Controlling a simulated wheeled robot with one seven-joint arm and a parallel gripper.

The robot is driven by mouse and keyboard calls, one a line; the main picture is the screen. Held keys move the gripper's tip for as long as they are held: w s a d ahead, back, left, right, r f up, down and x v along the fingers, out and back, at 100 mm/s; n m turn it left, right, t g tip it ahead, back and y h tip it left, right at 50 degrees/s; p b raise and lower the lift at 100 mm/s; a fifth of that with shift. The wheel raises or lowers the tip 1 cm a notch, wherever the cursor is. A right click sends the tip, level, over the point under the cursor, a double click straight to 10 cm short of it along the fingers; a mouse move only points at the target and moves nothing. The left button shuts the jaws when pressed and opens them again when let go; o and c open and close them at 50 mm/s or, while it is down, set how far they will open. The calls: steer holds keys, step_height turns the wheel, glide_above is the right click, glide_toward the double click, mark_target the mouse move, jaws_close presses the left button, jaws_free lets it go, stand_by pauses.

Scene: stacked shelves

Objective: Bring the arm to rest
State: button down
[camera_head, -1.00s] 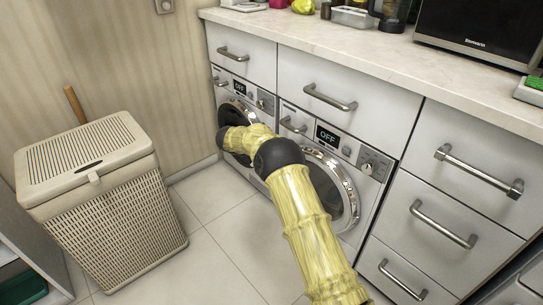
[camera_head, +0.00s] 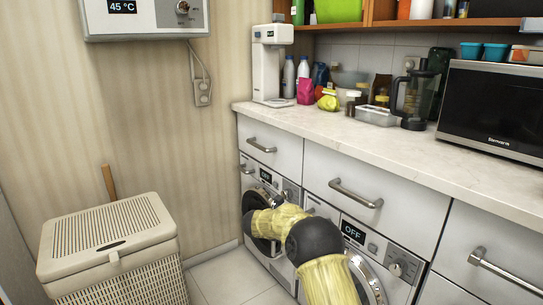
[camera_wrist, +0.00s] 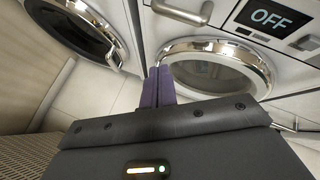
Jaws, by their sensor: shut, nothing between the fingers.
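My gripper (camera_wrist: 158,88) shows in the wrist view as two purple fingers side by side, shut with nothing between them. It points toward the front of a washing machine (camera_wrist: 215,68) with a chrome-rimmed round door and an OFF display, and looks apart from it. In the head view my yellow arm (camera_head: 330,280) with dark joints reaches in from the bottom, in front of the two machines under the counter. The gripper itself is hidden behind the arm there.
A second machine (camera_wrist: 75,28) stands to the left. A lidded wicker hamper (camera_head: 110,240) stands by the wall. The counter (camera_head: 350,135) holds a white dispenser (camera_head: 272,65), a blender (camera_head: 415,95) and a microwave (camera_head: 495,108). Pale floor tiles (camera_head: 225,275) between hamper and machines are clear.

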step_height(320, 180, up, 8)
steer(key=s+f+n+t+y, duration=0.1)
steer(key=s+n+t+y, duration=0.15)
steer(key=n, duration=0.85)
steer(key=s+d+r+n+y, duration=0.15)
steer(key=s+n+y, duration=0.25)
steer(key=s+n, duration=0.55)
steer(key=s+d+f+n+g, duration=0.25)
steer(key=s+n, duration=0.45)
steer(key=s, duration=0.4)
steer(key=s+d+f+n+g, duration=0.1)
steer(key=s+d+n+g, duration=0.2)
steer(key=s+n, duration=0.5)
steer(key=s+d+f+n+g, duration=0.25)
steer(key=s+n, duration=0.25)
steer(key=s, duration=0.8)
step_height(320, 180, up, 38)
steer(key=w+p, duration=0.1)
steer(key=p, duration=3.7)
steer(key=shift+g, duration=0.35)
steer(key=shift+d+m, duration=0.1)
steer(key=shift+m, duration=0.15)
